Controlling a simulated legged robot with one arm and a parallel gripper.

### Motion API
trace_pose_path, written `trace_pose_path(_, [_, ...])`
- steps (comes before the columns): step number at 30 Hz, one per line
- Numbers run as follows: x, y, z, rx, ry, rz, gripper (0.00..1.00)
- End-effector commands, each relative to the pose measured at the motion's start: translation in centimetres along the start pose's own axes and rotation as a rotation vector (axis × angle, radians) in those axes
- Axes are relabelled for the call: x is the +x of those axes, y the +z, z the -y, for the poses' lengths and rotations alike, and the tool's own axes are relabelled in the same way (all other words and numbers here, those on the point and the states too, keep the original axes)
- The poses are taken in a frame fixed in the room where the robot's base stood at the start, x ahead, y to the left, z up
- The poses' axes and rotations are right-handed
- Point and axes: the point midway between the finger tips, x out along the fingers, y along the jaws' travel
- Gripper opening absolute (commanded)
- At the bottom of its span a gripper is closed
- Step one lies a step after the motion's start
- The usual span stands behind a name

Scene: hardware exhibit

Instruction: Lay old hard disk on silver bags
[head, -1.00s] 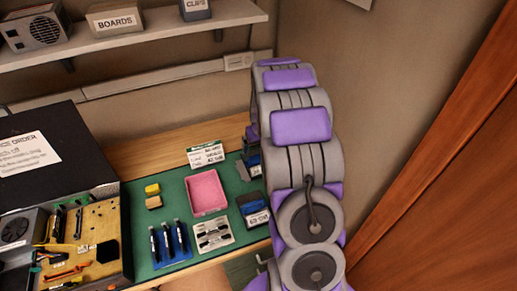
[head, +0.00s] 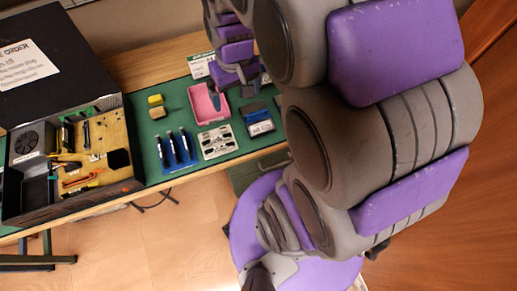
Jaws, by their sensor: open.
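A small dark blue-black block with a white label (head: 260,128) lies on the green mat, right of the pink tray (head: 205,112). It looks like the old hard disk, but the label is too small to read surely. My gripper (head: 215,98) hangs pointing down over the pink tray, left of that block and apart from it. It is open, and I see nothing held in it. I cannot make out the silver bags clearly; the back right of the mat is mostly hidden behind my arm.
An open computer case (head: 70,160) fills the left of the bench. Yellow blocks (head: 157,106), a blue rack of tools (head: 177,150) and a pale tray of small parts (head: 217,142) stand on the green mat (head: 145,135). A white card (head: 202,66) stands behind the pink tray.

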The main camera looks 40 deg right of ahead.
Motion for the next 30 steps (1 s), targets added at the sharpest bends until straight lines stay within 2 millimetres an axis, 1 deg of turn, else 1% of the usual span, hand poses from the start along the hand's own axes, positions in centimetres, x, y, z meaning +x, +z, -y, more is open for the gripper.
trace_pose_path(1, [-0.6,2.1,0.9,-0.015,0.002,0.017,1.0])
trace_pose_path(5, [-1.5,7.5,2.5,-0.043,0.013,0.066,1.0])
trace_pose_path(6, [-1.6,9.1,2.9,-0.051,0.018,0.086,1.0])
trace_pose_path(9, [-1.9,12.4,3.6,-0.067,0.031,0.113,1.0])
trace_pose_path(12, [-2.0,15.1,3.7,-0.077,0.042,0.141,1.0])
trace_pose_path(15, [-2.0,16.5,3.8,-0.084,0.05,0.156,1.0])
trace_pose_path(18, [-2.0,17.1,3.7,-0.085,0.053,0.16,1.0])
trace_pose_path(30, [-2.0,17.1,3.6,-0.084,0.052,0.162,1.0])
